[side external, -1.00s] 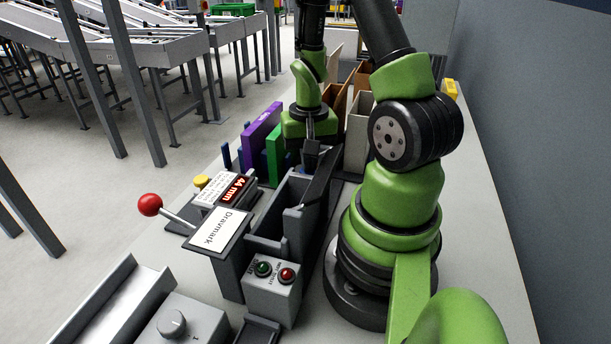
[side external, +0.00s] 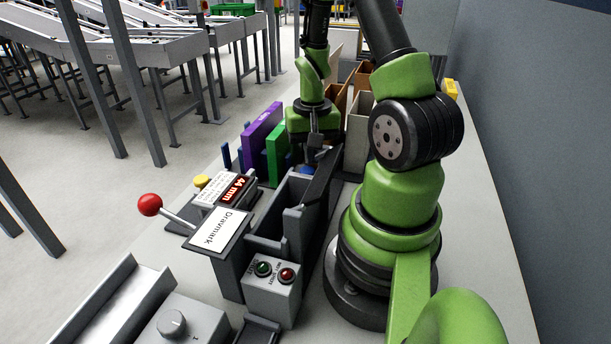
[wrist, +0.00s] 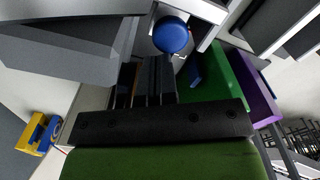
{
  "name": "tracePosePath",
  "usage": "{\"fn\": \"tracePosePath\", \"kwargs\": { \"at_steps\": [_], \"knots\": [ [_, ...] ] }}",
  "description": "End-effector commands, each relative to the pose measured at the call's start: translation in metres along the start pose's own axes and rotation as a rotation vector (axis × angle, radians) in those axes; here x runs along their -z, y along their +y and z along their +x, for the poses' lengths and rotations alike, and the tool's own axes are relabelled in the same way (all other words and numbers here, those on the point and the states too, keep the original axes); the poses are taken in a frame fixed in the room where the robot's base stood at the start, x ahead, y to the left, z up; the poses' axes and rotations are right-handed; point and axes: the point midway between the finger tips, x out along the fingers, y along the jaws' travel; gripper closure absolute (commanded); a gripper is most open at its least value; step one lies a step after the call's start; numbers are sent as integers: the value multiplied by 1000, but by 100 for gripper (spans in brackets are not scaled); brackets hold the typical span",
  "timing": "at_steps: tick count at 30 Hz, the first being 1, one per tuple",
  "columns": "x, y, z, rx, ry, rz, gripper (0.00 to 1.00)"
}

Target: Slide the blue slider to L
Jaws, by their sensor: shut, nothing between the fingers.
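A round blue knob, which I take for the blue slider (wrist: 170,35), shows at the top of the wrist view, just beyond my fingertips. In the side view a small blue patch (side external: 305,170) shows low under my gripper, mostly hidden. My gripper (wrist: 153,62) has its dark fingers together and empty in the wrist view. The picture leaves a small gap between the fingertips and the knob; I cannot tell whether they touch. In the side view my gripper (side external: 314,150) points down behind the dark grey machine. No L mark is readable.
Green (side external: 277,150) and purple (side external: 262,130) panels stand left of my gripper. A dark grey trough (side external: 290,205) lies in front, with a button box (side external: 273,285) and a red-balled lever (side external: 150,204).

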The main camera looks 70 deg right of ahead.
Motion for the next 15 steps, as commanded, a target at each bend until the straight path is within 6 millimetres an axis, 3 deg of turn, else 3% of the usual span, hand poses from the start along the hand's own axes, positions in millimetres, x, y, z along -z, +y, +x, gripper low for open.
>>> {"fn": "tracePosePath", "kwargs": {
  "at_steps": [15],
  "knots": [
    [10, 5, 0, 0, 0, 2, 100]
  ]
}}
